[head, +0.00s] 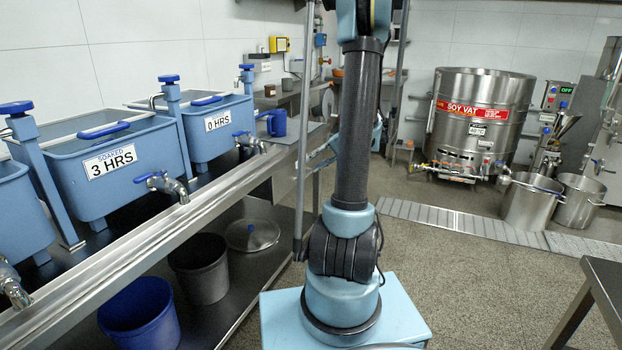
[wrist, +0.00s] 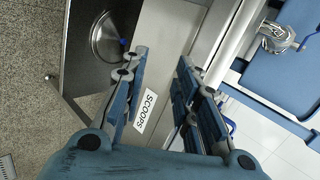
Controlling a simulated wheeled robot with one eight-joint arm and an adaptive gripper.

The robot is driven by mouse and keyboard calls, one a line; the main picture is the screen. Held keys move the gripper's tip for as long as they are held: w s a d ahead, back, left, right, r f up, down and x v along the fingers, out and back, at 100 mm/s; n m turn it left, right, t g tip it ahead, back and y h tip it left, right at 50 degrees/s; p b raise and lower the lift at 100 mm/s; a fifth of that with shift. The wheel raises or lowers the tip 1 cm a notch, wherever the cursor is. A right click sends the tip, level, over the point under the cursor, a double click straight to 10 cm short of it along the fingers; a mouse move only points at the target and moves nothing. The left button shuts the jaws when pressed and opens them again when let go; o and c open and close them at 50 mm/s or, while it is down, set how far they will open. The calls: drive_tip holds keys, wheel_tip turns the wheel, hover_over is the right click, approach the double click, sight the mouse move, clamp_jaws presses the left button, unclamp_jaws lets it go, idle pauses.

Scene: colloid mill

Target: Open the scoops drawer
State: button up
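The scoops drawer (wrist: 160,105) shows in the wrist view as a plain steel front with a white label reading SCOOPS (wrist: 146,111). The label is seen turned on its side, between the two fingers of my gripper (wrist: 163,57). The fingers are spread apart with nothing between them, in front of the drawer. I cannot tell how far they are from the drawer front or whether they touch it. No handle can be made out clearly, and the drawer looks shut. In the head view my arm's dark column hides much of the gripper, and the label cannot be read.
A steel counter (head: 150,255) with blue soaking tubs (head: 118,165) and taps runs along the left. A blue mug (head: 276,122) stands on it.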

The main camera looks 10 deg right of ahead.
drive_tip(key=w+d+f+m+t+y, duration=0.1)
drive_tip(key=w+d+f+t+y, duration=0.1)
drive_tip(key=w+d+f, duration=0.35)
drive_tip(key=w+d+f+m+t+y, duration=0.1)
drive_tip(key=w+d+f+t, duration=0.1)
drive_tip(key=d+f, duration=0.6)
drive_tip(key=w+r+x, duration=0.1)
drive_tip(key=r+x, duration=0.1)
drive_tip(key=x, duration=1.3)
drive_tip(key=shift+w+r, duration=0.35)
drive_tip(key=shift+w, duration=0.1)
clamp_jaws()
